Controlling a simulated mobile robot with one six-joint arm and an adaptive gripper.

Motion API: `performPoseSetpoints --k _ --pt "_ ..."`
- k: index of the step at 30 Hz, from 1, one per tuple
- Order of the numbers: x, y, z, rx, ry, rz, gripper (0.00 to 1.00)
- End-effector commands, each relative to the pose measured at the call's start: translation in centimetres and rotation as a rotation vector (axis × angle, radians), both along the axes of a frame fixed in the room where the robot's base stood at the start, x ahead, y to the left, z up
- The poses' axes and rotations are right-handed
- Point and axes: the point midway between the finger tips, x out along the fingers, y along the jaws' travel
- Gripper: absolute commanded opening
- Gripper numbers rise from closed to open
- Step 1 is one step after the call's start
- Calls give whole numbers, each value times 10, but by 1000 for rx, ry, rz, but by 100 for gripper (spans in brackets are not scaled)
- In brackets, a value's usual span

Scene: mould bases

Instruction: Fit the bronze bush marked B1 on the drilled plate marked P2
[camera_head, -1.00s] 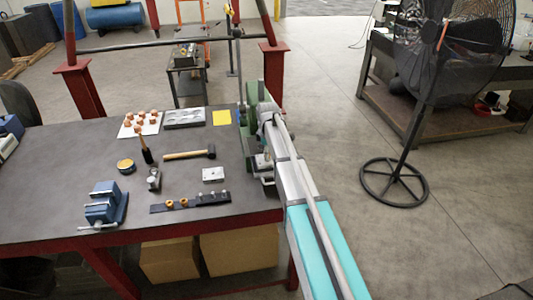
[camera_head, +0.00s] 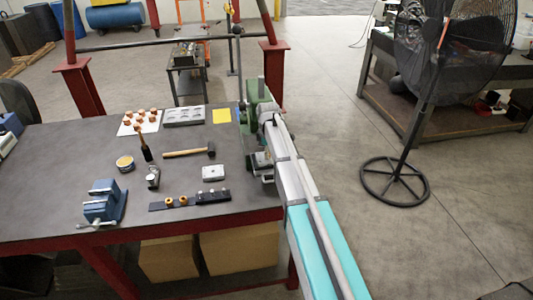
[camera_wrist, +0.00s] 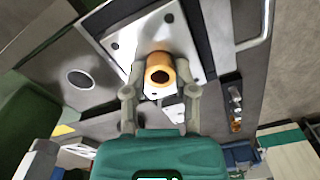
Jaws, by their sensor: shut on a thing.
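My gripper (camera_wrist: 160,92) is shut on a bronze bush (camera_wrist: 158,57) in the wrist view. The bush is a short orange cylinder with its dark bore facing the camera. Behind it is a pale metal plate (camera_wrist: 198,55) with dark holes towards its corners. The bush overlaps the middle of this plate; I cannot tell whether it touches or sits in a hole. In the head view my gripper is hidden among the arm and the press. Another pale plate (camera_head: 213,173) lies on the table. I cannot read marks B1 or P2 on any part.
A dark bar (camera_head: 191,200) with two orange bushes and silver studs lies near the table front. A green press (camera_head: 255,108) stands at the right edge. A blue vise (camera_head: 103,203), a hammer (camera_head: 187,153) and a white board (camera_head: 128,130) with several bronze parts are also there.

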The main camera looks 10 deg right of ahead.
Motion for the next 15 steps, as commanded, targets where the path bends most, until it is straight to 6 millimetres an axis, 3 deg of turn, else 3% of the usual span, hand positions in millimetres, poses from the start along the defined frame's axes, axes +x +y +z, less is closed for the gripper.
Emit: performPoseSetpoints --k 9,10,15 --pt "0 0 0 0 0 0 0" --pt "0 0 0 0 0 0 40" --pt "0 0 0 0 0 0 72"
